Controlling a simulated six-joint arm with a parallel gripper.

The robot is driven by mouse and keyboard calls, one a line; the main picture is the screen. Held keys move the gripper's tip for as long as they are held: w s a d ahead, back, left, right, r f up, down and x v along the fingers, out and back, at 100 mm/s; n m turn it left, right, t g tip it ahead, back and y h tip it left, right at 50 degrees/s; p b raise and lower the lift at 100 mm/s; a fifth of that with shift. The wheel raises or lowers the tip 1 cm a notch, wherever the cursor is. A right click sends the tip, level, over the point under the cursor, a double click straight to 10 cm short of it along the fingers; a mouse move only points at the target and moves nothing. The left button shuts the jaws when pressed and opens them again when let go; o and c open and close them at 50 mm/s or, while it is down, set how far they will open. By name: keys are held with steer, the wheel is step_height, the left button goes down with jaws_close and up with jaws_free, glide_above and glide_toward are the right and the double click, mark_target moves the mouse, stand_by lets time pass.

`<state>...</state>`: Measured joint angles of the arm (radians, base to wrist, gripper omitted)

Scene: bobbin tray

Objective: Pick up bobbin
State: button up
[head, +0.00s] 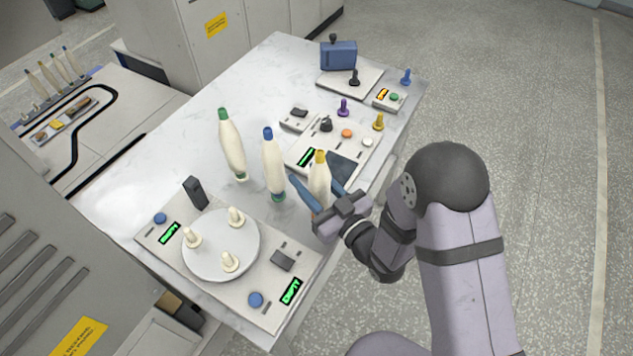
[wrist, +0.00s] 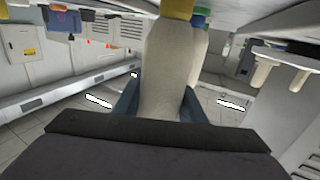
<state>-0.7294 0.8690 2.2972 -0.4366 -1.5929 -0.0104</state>
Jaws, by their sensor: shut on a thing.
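Three cream bobbins stand on the white marbled table in the head view. One has a green top (head: 232,146), one has a blue top (head: 272,165), and one has a yellow top (head: 320,176). My gripper (head: 322,190) is shut on the yellow-topped bobbin, with a blue finger on each side of it. In the wrist view the cream body of this bobbin (wrist: 170,75) fills the middle between the two fingers. It looks upright. Its lower end is hidden behind my gripper in the head view, so I cannot tell whether it touches the table.
A round plate with three cream pegs (head: 221,246) sits on a panel with green "EMPTY" displays at the table's front left. The blue-topped bobbin is close to my gripper's left. A control panel (head: 345,140) and a blue box (head: 339,55) lie farther back.

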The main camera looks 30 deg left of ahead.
steer(key=shift+r, duration=0.25)
steer(key=s+a+r+n+g+p, duration=0.1)
steer(key=s+a+r+p, duration=0.1)
steer(key=r, duration=0.6)
steer(key=s+a+r+n+g+p, duration=0.1)
steer(key=s+a+r, duration=0.1)
steer(key=r, duration=0.5)
steer(key=s+a+f+n+g+y, duration=0.1)
steer(key=s+a+f+n+g, duration=0.1)
steer(key=s+a+n+g, duration=0.2)
steer(key=s+a+g, duration=0.3)
steer(key=s+a, duration=0.3)
steer(key=s, duration=0.1)
steer(key=shift+a+f, duration=0.2)
steer(key=shift+f, duration=0.2)
steer(key=shift+f, duration=0.1)
steer(key=shift+f+b, duration=0.75)
steer(key=shift+f, duration=0.4)
steer(key=shift+f+b, duration=2.25)
steer(key=shift+f, duration=0.25)
